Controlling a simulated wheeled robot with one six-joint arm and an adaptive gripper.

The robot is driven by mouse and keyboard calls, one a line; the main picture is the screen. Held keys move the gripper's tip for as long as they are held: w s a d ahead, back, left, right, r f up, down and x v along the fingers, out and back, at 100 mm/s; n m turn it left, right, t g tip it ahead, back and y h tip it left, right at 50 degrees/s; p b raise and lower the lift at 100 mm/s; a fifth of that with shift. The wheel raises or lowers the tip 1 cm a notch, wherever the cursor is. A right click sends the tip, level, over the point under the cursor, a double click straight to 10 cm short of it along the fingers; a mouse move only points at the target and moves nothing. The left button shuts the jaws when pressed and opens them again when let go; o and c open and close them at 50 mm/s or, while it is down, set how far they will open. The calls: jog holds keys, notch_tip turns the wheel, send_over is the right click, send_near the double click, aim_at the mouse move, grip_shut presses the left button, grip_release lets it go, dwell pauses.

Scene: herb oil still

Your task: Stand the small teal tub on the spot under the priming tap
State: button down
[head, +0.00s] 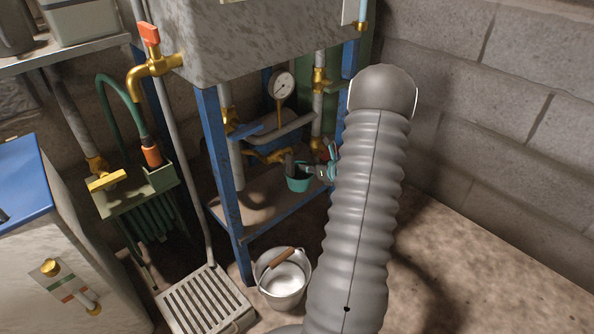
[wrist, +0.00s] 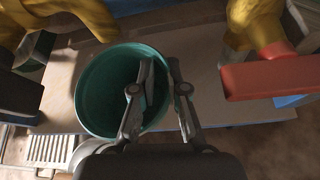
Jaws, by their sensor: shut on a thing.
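The small teal tub (head: 298,182) is in the blue stand, beneath brass pipework and over the lower shelf. In the wrist view the tub (wrist: 95,92) is open at the top and looks empty. My gripper (head: 322,172) is shut on the tub's right wall; in the wrist view its fingers (wrist: 160,80) straddle the rim, one inside and one outside. A brass tap (head: 272,155) is just above and left of the tub. I cannot tell whether it is the priming tap, or whether the tub touches the shelf. No marked spot shows.
The lower shelf (head: 232,208) has bare room left of the tub. Blue legs (head: 222,180) and a pressure gauge (head: 281,85) stand close. A red-handled brass valve (wrist: 275,75) is near my gripper's right. A white bucket (head: 284,285) and slatted grate (head: 205,303) are on the floor.

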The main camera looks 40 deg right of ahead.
aim_at(298, 169)
jog(key=w, duration=0.4)
jog(key=shift+w+a, duration=0.1)
jog(key=shift+a, duration=0.2)
jog(key=shift+f, duration=1.7)
jog(key=shift+f+b, duration=0.15)
jog(key=shift+b, duration=0.2)
jog(key=c, duration=1.2)
grip_release()
jog(key=shift+r, duration=0.25)
jog(key=p+v, duration=0.1)
jog(key=v, duration=1.1)
jog(key=shift+f, duration=0.15)
